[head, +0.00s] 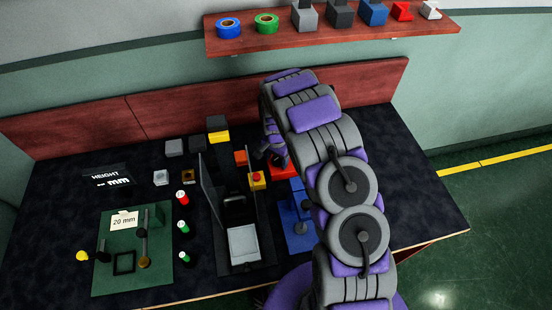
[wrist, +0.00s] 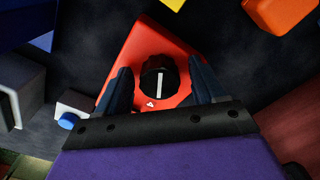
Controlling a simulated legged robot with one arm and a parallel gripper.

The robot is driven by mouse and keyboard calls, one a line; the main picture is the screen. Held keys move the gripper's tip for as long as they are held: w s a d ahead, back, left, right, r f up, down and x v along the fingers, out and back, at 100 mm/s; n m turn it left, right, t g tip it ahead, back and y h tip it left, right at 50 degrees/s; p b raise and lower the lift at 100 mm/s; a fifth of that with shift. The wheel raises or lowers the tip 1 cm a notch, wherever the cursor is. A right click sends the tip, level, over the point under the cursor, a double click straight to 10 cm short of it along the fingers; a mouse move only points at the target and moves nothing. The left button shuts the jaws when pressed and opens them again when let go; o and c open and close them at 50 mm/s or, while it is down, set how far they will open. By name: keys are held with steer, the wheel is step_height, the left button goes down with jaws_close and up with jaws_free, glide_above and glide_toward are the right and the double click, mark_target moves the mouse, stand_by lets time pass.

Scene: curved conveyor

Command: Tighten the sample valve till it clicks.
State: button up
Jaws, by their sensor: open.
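The valve shows in the wrist view as a round black knob (wrist: 159,78) with a white pointer line. It sits on a red base plate (wrist: 136,48) that has a small white mark near the knob. My gripper (wrist: 160,70) is open, with one dark finger on each side of the knob. Whether either finger touches the knob cannot be told. In the head view the red base (head: 284,169) shows beneath my gripper (head: 270,154), and my arm and gripper hide the knob.
A blue fixture (head: 296,222) stands just in front of the red base. A yellow block with a red button (head: 257,180) and an orange block (head: 241,157) are close on the left. A tall dark panel (head: 211,185) stands farther left. A shelf (head: 330,34) hangs above.

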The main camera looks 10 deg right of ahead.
mark_target(276, 159)
step_height(276, 159, up, 17)
steer(key=p, duration=0.2)
steer(key=shift+r, duration=0.1)
stand_by(0.6)
